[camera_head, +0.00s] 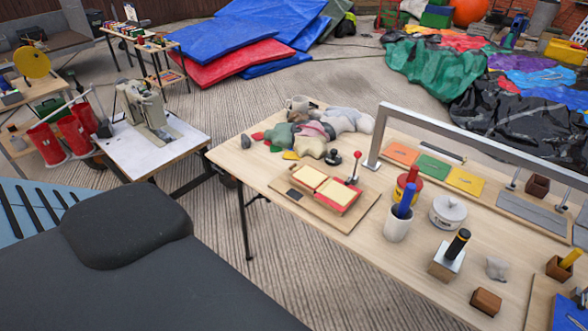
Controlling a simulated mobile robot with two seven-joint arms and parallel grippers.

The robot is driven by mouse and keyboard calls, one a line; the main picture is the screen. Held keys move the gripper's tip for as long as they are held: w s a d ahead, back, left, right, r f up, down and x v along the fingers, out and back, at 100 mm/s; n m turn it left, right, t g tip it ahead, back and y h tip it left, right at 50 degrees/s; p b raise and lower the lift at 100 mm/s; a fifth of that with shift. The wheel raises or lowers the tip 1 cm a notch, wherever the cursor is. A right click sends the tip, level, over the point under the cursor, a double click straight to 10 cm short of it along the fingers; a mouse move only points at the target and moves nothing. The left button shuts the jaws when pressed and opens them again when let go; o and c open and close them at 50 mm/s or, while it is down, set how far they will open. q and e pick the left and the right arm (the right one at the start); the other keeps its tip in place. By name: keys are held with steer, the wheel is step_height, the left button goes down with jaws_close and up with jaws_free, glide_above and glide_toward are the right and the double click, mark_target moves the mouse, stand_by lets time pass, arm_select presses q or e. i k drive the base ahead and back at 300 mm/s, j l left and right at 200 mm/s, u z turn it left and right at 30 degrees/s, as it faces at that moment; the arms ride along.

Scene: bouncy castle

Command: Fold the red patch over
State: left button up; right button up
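A wooden board (360,215) lies on the long light wood table (290,228). Two cream panels lie side by side on it, a left one (309,177) and a right one (338,191). Red material (347,208) shows along the edges of the right panel; I cannot tell whether this is the red patch. Flat orange (399,153), green (432,167) and yellow (466,181) pieces lie in a row farther back. A small red piece (257,136) lies near the table's far left end. Neither of my grippers is in view.
A grey metal frame (470,137) stands over the table. A sewing machine (145,102) stands on the left table.

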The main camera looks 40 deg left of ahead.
mark_target(314, 178)
steer(key=i+j+z, duration=0.25)
steer(key=j, duration=1.3)
steer(key=j+z, duration=0.25)
steer(key=j, duration=1.3)
steer(key=i+j, duration=0.4)
steer(key=k, duration=0.5)
steer(key=z, duration=0.05)
